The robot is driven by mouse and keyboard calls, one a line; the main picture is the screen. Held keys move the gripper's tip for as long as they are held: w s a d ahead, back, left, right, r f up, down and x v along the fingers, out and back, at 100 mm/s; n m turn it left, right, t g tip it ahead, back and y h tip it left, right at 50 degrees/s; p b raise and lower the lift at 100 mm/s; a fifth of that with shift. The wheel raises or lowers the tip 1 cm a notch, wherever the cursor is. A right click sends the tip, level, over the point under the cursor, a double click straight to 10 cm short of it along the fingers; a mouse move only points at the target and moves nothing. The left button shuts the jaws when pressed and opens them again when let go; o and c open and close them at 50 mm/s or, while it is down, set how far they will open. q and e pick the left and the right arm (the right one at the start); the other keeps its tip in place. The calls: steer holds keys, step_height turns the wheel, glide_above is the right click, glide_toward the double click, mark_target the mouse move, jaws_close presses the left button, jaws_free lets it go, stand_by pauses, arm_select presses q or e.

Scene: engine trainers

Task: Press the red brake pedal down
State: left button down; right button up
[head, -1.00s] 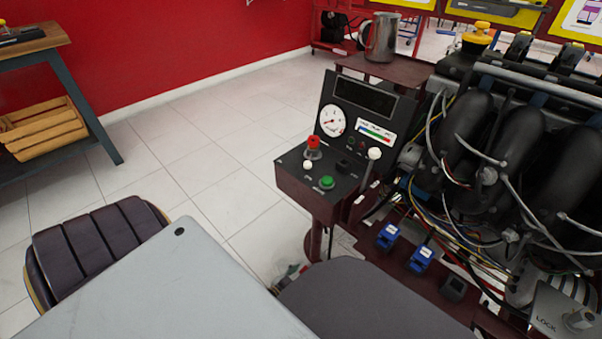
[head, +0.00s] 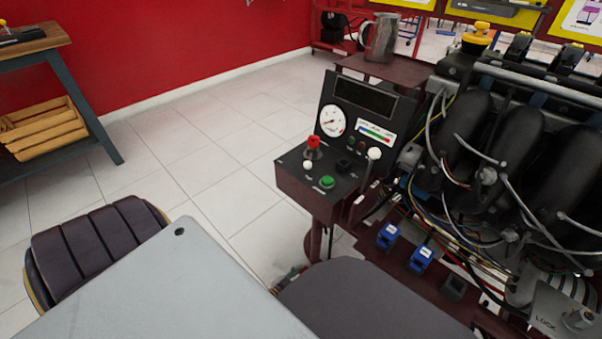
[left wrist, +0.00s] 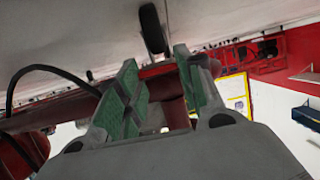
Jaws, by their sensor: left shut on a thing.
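In the left wrist view, my left gripper (left wrist: 160,95) has its two green-padded fingers around a dark red part (left wrist: 167,85) and is shut on it. I cannot tell for sure whether this part is the red brake pedal. A black rounded pad (left wrist: 152,28) shows just beyond the fingertips. In the head view, only a small bit of my left gripper (head: 291,278) shows low beside the stand's leg, mostly hidden by my own body. No brake pedal can be made out in the head view. My right gripper is not in view.
The engine trainer (head: 490,130) fills the right side, with a control panel (head: 318,178) bearing a red knob and green button. Blue connectors (head: 388,236) sit on its frame. Tiled floor between is clear.

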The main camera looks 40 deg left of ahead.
arm_select(q)
steer(key=shift+a+f+t, duration=0.2)
steer(key=shift+f+t, duration=0.1)
steer(key=shift+f, duration=0.1)
stand_by(0.3)
steer(key=shift+t, duration=0.3)
steer(key=c, duration=0.9)
jaws_free()
steer(key=shift+d, duration=0.15)
steer(key=shift+s, duration=0.35)
steer(key=shift+v, duration=5.75)
